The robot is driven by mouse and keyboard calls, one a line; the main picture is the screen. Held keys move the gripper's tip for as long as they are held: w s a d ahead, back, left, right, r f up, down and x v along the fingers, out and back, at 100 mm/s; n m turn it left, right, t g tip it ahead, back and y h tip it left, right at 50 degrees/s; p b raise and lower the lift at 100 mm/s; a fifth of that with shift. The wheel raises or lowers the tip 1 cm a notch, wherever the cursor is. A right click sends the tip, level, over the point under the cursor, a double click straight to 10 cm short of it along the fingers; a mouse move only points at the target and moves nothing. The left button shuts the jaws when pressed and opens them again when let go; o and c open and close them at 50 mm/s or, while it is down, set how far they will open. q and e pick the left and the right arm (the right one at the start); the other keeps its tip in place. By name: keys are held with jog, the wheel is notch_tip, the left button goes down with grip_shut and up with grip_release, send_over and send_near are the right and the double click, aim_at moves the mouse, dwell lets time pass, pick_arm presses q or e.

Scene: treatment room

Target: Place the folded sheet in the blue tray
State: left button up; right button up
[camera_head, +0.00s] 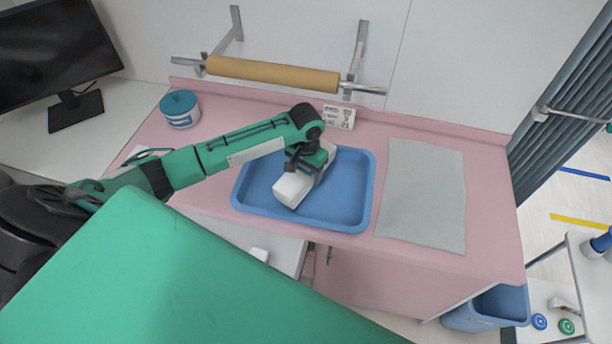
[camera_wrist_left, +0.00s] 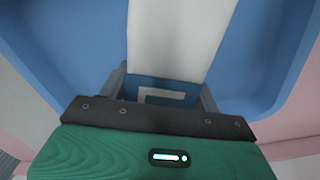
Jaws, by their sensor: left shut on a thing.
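The blue tray (camera_head: 345,205) lies on the pink counter. The folded sheet (camera_head: 291,189) is a white, thick, long bundle, lying diagonally within the tray's outline. My left gripper (camera_head: 308,172) reaches over the tray from the left and is shut around the middle of the sheet. In the left wrist view, the white sheet (camera_wrist_left: 178,40) passes between the fingers (camera_wrist_left: 163,88), with blue tray (camera_wrist_left: 265,60) on both sides. I cannot tell whether the sheet touches the tray floor. My right gripper is not in view.
A grey-green cloth (camera_head: 425,195) lies flat right of the tray. A blue-and-white tub (camera_head: 180,109) stands at the back left, and a small calendar-like card (camera_head: 339,117) behind the tray. A yellow roll (camera_head: 272,76) hangs on the wall above. A blue bin (camera_head: 488,309) stands below right.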

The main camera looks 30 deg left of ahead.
pick_arm(q)
notch_tip(320, 180, down, 4)
jog(key=shift+r+p, duration=0.15)
jog(key=shift+p, duration=0.35)
jog(key=shift+f, duration=0.2)
jog(key=o, duration=1.1)
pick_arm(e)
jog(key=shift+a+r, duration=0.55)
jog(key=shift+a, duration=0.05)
pick_arm(q)
jog(key=shift+r, duration=0.1)
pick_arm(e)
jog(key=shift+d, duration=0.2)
pick_arm(q)
jog(key=shift+r, duration=0.25)
notch_tip(320, 180, up, 11)
jog(key=b, duration=0.2)
jog(key=shift+f+b, duration=0.2)
jog(key=shift+b, duration=0.15)
jog(key=shift+r, duration=0.55)
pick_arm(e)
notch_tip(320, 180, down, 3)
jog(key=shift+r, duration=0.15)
